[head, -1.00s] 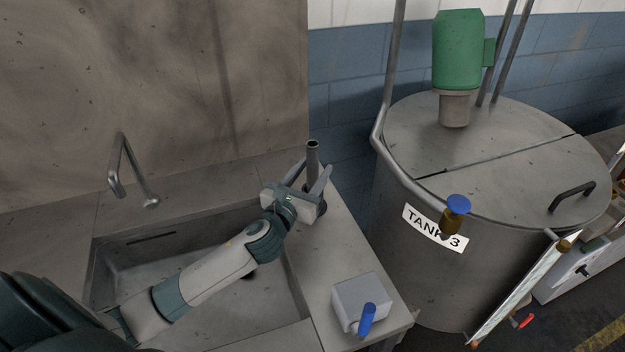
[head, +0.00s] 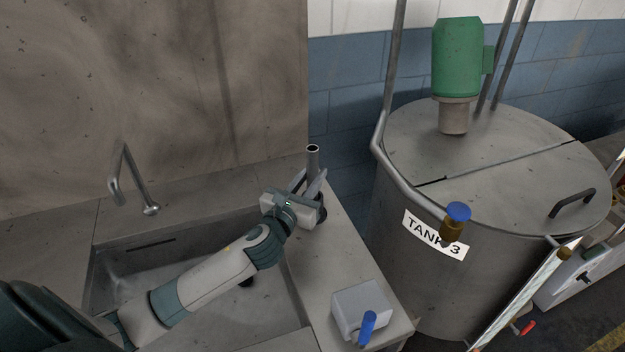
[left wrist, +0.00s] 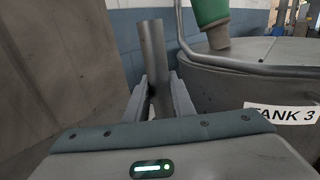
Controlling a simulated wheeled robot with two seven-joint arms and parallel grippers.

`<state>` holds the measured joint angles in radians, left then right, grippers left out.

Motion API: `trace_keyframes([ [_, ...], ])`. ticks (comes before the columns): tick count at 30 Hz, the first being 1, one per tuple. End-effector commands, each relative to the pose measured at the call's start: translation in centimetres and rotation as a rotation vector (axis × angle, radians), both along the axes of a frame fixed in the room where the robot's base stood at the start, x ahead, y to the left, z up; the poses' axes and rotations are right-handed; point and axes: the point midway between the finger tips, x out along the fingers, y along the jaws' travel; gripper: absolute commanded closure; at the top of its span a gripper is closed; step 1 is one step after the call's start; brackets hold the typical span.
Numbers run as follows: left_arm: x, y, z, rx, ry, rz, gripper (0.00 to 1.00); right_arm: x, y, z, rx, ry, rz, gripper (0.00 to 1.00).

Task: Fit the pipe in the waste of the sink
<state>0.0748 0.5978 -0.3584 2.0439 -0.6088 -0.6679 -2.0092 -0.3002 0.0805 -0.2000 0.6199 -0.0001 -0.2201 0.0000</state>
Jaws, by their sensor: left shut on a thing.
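The grey pipe (head: 313,160) stands upright at the right back corner of the sink counter, its open end up. My left gripper (head: 311,184) is shut on it, with one finger on each side. In the left wrist view the pipe (left wrist: 152,55) rises between the two fingers (left wrist: 160,100). A dark round base shows around the pipe's foot, mostly behind the gripper. The sink (head: 120,262) is on the left, and its dark waste hole (head: 246,282) shows just below my forearm, partly hidden by it. My right gripper is not in view.
A bent tap (head: 128,175) stands behind the sink. A grey box with a blue handle (head: 362,308) sits on the counter's front right. The large tank (head: 420,285) with a green motor (head: 457,60) stands right of the counter. The counter between box and pipe is clear.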

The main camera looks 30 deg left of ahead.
Motion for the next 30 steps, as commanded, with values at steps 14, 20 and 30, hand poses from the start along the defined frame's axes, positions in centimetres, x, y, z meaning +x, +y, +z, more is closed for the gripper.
trace_keyframes([
  [14,0.0,0.0,7.4,0.002,-0.005,-0.002,1.00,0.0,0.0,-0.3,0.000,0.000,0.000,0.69],
  [20,0.0,0.0,9.1,0.001,-0.003,-0.001,1.00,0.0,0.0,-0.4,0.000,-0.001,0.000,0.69],
  [30,0.0,0.0,9.3,0.000,-0.001,0.000,1.00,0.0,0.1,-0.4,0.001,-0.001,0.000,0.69],
])
